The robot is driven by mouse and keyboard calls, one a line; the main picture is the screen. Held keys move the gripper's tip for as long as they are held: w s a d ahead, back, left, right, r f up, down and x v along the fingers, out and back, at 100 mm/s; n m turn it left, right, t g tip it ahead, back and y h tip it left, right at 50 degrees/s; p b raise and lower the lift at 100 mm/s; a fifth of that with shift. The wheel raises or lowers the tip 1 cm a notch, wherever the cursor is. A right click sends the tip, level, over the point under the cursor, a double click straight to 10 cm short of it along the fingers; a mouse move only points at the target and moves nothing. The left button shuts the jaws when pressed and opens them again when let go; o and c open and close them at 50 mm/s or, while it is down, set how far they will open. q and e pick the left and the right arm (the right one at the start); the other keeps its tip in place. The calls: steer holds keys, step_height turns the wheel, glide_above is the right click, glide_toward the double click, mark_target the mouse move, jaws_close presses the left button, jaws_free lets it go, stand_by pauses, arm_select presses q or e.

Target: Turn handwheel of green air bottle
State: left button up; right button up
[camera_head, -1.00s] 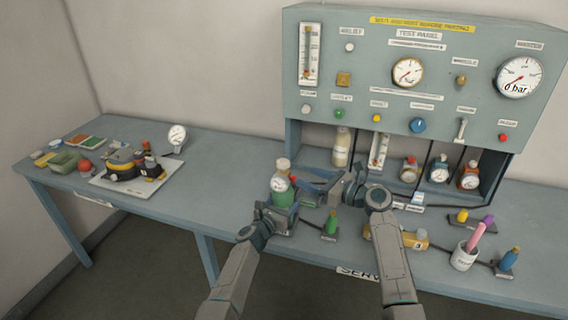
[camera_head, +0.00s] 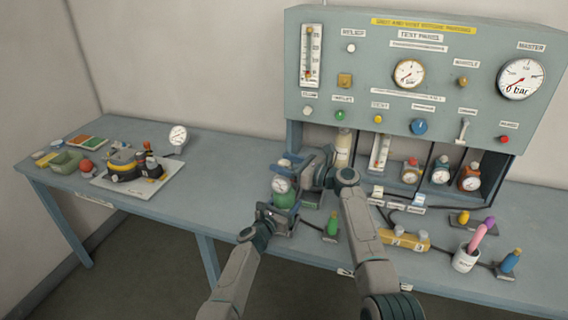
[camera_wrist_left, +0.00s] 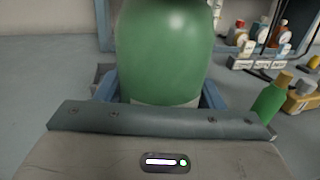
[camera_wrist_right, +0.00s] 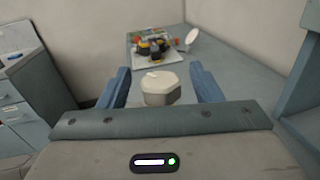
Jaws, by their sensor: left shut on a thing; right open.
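The green air bottle (camera_head: 285,199) stands upright near the front edge of the bench, with a small gauge on its neck. My left gripper (camera_head: 279,218) is shut on its lower body; the green body fills the left wrist view (camera_wrist_left: 165,55) between the blue fingers. The pale handwheel (camera_wrist_right: 160,88) on top shows in the right wrist view, between the fingers of my right gripper (camera_wrist_right: 162,88). That gripper is open, with a gap on each side of the handwheel. In the head view my right gripper (camera_head: 292,165) covers the handwheel.
A small green bottle (camera_head: 331,224) stands just right of the air bottle. The test panel (camera_head: 420,70) rises behind. The bench left of the bottle is clear up to a white board (camera_head: 128,186).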

steer(key=shift+w+a, duration=0.1)
steer(key=shift+a, duration=0.15)
steer(key=c, duration=1)
steer(key=shift+t, duration=0.3)
steer(key=m+t+h, duration=0.2)
steer(key=t+h, duration=0.1)
steer(key=shift+f+m, duration=0.1)
steer(key=shift+m, duration=0.3)
steer(key=shift+m+t+h, duration=1.3)
steer(key=shift+m+h, duration=0.1)
steer(key=shift+h, duration=0.6)
